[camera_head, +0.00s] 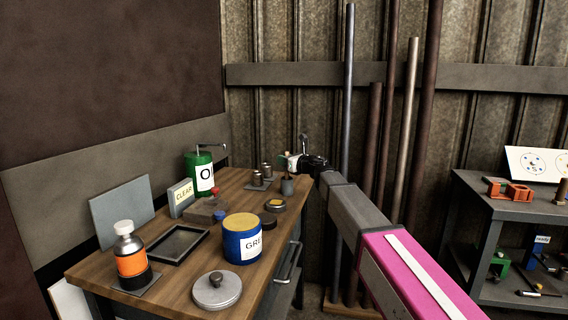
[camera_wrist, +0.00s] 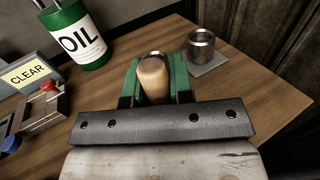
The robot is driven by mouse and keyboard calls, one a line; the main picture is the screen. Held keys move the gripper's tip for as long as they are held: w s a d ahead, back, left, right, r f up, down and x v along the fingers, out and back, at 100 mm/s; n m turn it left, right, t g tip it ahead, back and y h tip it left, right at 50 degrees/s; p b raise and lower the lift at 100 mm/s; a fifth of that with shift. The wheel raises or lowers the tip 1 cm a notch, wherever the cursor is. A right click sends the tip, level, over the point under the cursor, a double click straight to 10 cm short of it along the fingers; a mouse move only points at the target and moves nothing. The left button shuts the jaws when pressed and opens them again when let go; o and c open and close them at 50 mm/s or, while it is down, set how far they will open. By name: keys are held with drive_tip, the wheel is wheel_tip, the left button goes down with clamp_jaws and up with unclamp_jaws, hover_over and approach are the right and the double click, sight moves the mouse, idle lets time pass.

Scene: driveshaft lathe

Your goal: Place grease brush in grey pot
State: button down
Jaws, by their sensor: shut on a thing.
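My gripper (camera_head: 292,162) is at the far right corner of the wooden workbench. In the wrist view its green fingers (camera_wrist: 156,82) are shut on the grease brush, whose rounded wooden handle (camera_wrist: 153,76) points up toward the camera. The brush's bristle end is hidden in the wrist view.
A green oil can (camera_head: 201,172), blue grease tin (camera_head: 242,242), low tray (camera_head: 178,243) and orange-labelled bottle (camera_head: 131,262) occupy the bench. Upright bars (camera_head: 347,110) stand behind my arm.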

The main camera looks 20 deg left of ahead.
drive_tip(key=shift+f, duration=0.5)
drive_tip(key=c, duration=1)
unclamp_jaws()
drive_tip(key=shift+f, duration=0.1)
